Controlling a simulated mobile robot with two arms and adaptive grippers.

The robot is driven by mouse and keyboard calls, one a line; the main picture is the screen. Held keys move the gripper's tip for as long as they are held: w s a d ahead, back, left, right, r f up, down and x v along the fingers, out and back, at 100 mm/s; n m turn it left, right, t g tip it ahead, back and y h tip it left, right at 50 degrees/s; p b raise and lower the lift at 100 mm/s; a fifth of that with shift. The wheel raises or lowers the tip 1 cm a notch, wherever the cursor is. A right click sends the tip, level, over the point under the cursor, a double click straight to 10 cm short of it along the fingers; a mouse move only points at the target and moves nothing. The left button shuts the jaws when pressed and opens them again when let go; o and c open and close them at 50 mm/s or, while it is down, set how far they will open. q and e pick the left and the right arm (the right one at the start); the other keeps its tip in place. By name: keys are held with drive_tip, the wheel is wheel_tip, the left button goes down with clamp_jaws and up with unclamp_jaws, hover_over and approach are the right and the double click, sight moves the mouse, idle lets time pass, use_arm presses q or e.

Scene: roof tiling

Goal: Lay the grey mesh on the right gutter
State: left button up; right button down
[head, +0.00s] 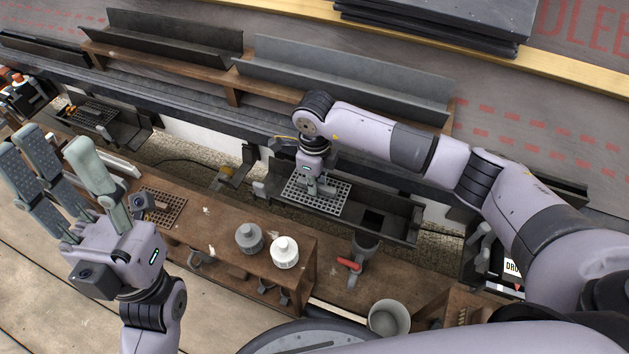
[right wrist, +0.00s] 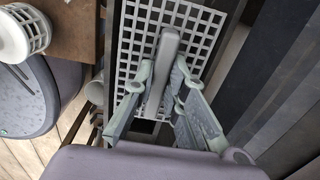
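The grey mesh (head: 316,205) is a square grid with a raised grey grip bar (right wrist: 163,75). In the head view it is over the left part of the right gutter (head: 388,205), a dark open trough with a dark outlet opening (head: 373,220) to the right of the mesh. I cannot tell whether the mesh touches the gutter's rims. My right gripper (head: 316,182) is above the mesh; in the right wrist view its fingers (right wrist: 163,85) are closed around the grip bar. My left gripper (head: 55,148) is open and empty, fingers up, over the left of the bench.
A brown mesh (head: 165,207), a grey jar (head: 249,238) and a white jar (head: 285,252) are on the wooden bench (head: 225,225). A grey cup (head: 389,318) stands in front. Another gutter (head: 120,130) with a dark mesh (head: 92,114) is at left. Long troughs (head: 350,75) lie behind.

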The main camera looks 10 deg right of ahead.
drive_tip(key=c, duration=1.5)
unclamp_jaws()
drive_tip(key=shift+c, duration=0.2)
drive_tip(key=o, duration=0.4)
